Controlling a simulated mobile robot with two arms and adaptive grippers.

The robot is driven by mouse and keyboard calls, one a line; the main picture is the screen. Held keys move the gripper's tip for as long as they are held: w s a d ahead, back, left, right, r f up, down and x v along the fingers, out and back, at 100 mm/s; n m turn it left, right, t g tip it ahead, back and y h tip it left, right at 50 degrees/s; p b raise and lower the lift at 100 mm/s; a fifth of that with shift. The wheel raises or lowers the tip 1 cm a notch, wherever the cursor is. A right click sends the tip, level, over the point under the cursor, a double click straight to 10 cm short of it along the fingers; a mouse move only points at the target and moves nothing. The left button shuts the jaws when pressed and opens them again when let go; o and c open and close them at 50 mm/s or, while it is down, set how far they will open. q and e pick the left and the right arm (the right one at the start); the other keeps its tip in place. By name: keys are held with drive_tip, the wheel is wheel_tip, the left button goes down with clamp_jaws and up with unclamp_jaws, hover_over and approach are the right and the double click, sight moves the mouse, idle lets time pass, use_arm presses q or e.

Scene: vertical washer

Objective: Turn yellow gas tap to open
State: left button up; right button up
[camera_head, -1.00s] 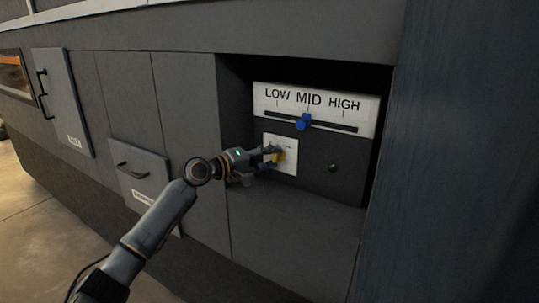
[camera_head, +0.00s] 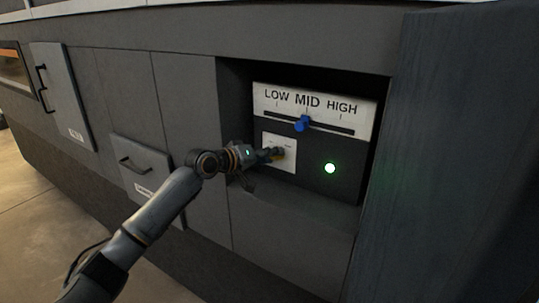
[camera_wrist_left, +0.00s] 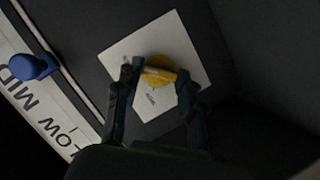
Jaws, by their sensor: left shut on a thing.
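The yellow gas tap (camera_wrist_left: 158,66) sits on a square white plate on the panel inside the recess. In the left wrist view its handle lies between the two fingers of my left gripper (camera_wrist_left: 156,82). In the head view my left gripper (camera_head: 274,155) is at the plate (camera_head: 288,162) and hides most of the tap. The gripper is shut on the tap. A round light (camera_head: 330,168) to the right of the plate glows green. My right gripper is not in view.
Above the tap, a white LOW MID HIGH panel (camera_head: 345,107) has a blue slider knob (camera_head: 302,124) near MID. The recess walls stand close around the panel. A drawer (camera_head: 139,163) with a handle is to the left.

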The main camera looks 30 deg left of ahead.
use_arm(q)
drive_tip(key=shift+f, duration=0.15)
drive_tip(key=o, duration=1.2)
drive_tip(key=shift+c, duration=0.2)
drive_tip(key=v, duration=1.2)
drive_tip(key=shift+s, duration=0.1)
